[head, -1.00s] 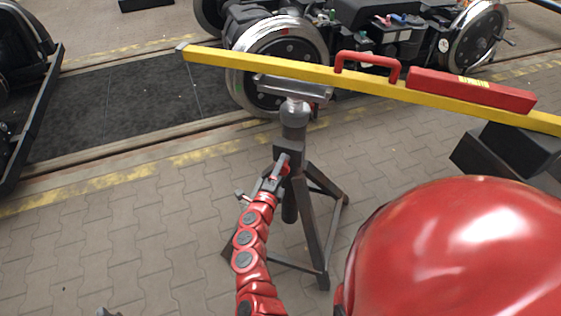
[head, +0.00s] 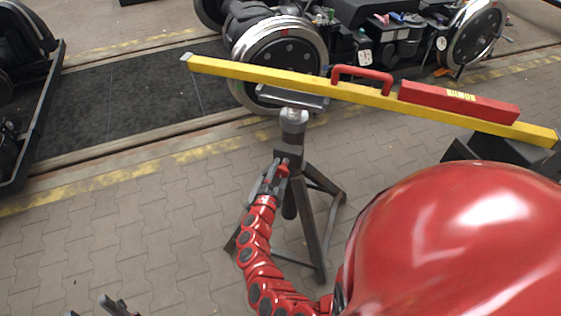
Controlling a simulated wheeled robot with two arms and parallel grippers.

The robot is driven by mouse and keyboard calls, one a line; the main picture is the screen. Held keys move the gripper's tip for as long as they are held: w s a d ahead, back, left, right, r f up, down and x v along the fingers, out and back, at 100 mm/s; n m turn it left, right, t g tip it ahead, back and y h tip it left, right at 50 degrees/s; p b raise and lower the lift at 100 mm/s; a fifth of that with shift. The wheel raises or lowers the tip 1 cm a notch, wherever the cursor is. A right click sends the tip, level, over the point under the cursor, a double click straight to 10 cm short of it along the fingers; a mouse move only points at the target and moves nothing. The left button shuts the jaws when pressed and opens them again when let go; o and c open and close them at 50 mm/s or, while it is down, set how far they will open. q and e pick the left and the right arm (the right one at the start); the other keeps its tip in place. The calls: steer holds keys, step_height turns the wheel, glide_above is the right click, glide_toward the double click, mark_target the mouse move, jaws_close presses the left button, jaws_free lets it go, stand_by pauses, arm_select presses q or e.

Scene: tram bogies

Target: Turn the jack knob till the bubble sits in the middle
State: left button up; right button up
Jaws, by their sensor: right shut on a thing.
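A yellow beam (head: 228,68) rests on the head of a grey jack stand (head: 307,222) and slopes down to the right in the picture. A red level (head: 430,97) lies on the beam near its right end, with a small yellow vial (head: 461,96); its bubble is too small to make out. My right gripper (head: 277,175) is shut on the red jack knob (head: 283,170) at the side of the stand's column, and its fingers partly hide the knob. My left gripper (head: 90,308) shows only its fingertips at the bottom left edge, apart and empty.
A bogie with large steel wheels (head: 280,50) stands behind the beam. A dark block (head: 505,150) is under the beam's right end. A dark frame (head: 38,110) is at the far left. The paving left of the stand is clear.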

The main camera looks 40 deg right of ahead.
stand_by(0.5)
steer(key=o, duration=1.4)
steer(key=shift+c, duration=0.2)
steer(key=shift+a, duration=0.1)
steer(key=v, duration=1.7)
steer(key=shift+s, duration=0.2)
